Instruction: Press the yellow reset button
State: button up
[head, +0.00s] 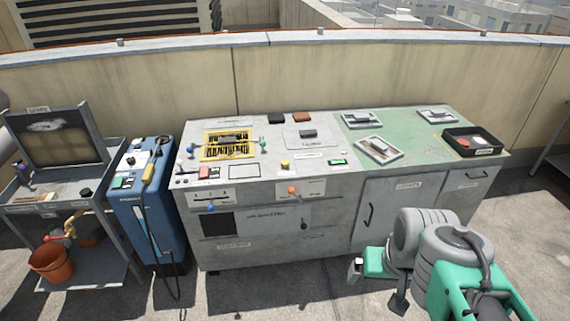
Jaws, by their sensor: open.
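A small yellow button (285,165) sits on the grey part of the long cabinet's top, near its front edge and left of a small green display (337,162). I cannot read a label by it. Nothing covers it. My gripper (377,287) is low in front of the cabinet at the lower right, well apart from the button. Its dark fingertips are spread and I see nothing between them. My arm hides part of the cabinet's lower right front.
The cabinet top (405,160) also carries a yellow-striped panel (228,145), several framed trays and a black bin (472,142). Orange (292,190) and blue (210,208) knobs are on its front. A blue machine (150,215) stands left. Floor in front is mostly clear.

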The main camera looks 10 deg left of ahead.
grip_shut()
dwell(0.9)
dwell(0.6)
